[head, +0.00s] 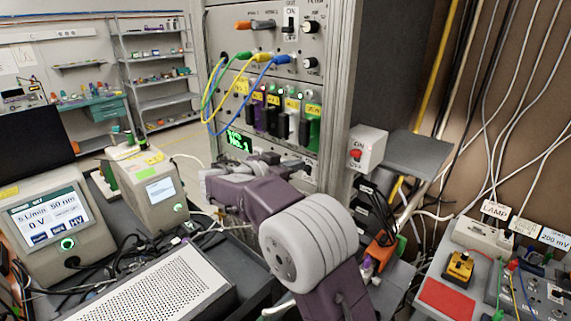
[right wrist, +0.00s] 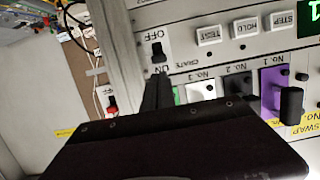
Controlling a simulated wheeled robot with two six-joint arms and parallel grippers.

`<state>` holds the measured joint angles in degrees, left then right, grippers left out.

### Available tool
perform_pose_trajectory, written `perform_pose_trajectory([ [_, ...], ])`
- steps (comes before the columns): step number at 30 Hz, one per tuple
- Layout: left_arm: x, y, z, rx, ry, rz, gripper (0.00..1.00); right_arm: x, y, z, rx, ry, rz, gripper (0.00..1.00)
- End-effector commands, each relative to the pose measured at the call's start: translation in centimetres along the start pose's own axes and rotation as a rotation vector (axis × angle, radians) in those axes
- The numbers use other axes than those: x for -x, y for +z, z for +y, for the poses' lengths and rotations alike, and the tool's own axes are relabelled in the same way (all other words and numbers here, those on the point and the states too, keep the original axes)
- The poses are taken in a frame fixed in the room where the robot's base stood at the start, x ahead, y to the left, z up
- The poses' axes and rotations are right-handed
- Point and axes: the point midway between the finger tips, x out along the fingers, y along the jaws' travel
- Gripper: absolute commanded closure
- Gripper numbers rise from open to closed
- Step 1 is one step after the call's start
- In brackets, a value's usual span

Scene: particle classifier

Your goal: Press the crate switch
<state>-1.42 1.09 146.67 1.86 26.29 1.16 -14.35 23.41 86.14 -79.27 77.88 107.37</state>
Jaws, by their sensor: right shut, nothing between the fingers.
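The crate switch (right wrist: 158,48) is a black rocker between OFF and ON labels on the light grey panel in the right wrist view, beside the word CRATE. My right gripper (right wrist: 158,92) is shut and empty. Its narrow dark fingertips point at the panel close to the switch and cover the area just below it in that view. I cannot tell whether they touch it. In the head view my right gripper (head: 280,160) is at the lower front of the rack, partly hidden by my own wrist. My left gripper is not in view.
Coloured modules (head: 288,118) and looped cables (head: 225,85) sit above on the rack. A white box with a red switch (head: 357,154) is on the rack's right side. TEST, HOLD and STEP buttons (right wrist: 245,26) are near the crate switch. Instruments (head: 45,225) crowd the left bench.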

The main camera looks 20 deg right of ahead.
Motion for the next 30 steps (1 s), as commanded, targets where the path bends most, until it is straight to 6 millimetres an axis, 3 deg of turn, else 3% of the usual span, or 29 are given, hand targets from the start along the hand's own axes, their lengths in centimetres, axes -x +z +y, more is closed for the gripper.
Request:
perform_pose_trajectory([
  [7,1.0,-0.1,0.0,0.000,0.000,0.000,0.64,-2.7,-0.1,0.0,0.001,0.001,0.000,1.00],
  [19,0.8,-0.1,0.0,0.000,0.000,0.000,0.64,-3.0,0.2,0.0,-0.001,-0.001,-0.001,1.00],
  [30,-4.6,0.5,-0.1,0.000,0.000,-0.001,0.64,-3.8,3.3,0.0,-0.003,-0.001,-0.001,1.00],
])
